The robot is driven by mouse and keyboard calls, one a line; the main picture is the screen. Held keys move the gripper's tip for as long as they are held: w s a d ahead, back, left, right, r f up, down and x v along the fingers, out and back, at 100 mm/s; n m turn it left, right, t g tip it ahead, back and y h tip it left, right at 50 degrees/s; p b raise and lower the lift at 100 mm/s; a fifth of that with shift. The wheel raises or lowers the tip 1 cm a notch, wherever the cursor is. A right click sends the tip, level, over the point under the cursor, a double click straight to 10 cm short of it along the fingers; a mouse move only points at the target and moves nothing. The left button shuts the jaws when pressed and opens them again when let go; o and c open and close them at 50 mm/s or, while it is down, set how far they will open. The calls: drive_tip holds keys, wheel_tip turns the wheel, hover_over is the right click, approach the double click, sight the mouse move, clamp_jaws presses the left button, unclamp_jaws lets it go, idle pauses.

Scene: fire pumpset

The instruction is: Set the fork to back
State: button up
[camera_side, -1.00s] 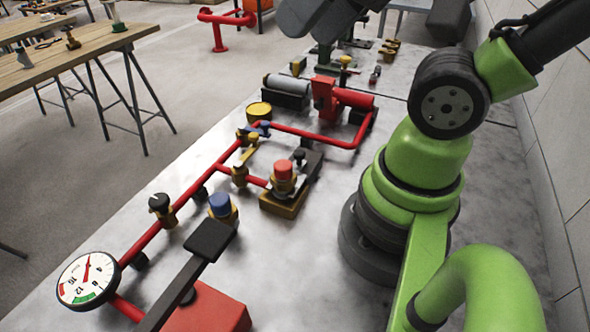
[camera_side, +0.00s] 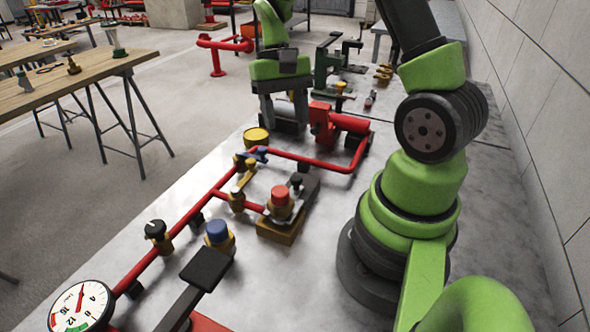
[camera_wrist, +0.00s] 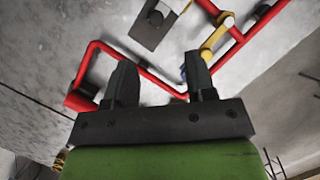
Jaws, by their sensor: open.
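I cannot tell for sure which part is the fork. A dark grey bracket with a black knob (camera_side: 296,180) sits beside the red button (camera_side: 280,196) on the bench. A yellow lever (camera_side: 247,177) lies near the red pipe (camera_side: 213,190); it also shows in the wrist view (camera_wrist: 216,36). My gripper (camera_side: 282,117) points down, open and empty, at the far part of the pipework, close to the red block (camera_side: 322,120). In the wrist view my open fingers (camera_wrist: 162,76) stand apart, with red pipe behind them. The grey cylinder is mostly hidden behind my gripper.
A pressure gauge (camera_side: 82,306), a blue-topped valve (camera_side: 217,233) and a black-knobbed valve (camera_side: 156,231) stand along the near pipe. A yellow-topped drum (camera_side: 257,137) stands left of my gripper. A dark green stand (camera_side: 332,65) is farther back. Bare bench (camera_side: 325,235) lies beside my base.

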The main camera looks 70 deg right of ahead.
sight(296, 177)
drive_tip(key=x, duration=1.1)
drive_tip(key=shift+s+d, duration=0.15)
drive_tip(key=shift+d, duration=0.05)
drive_tip(key=shift+c, duration=0.4)
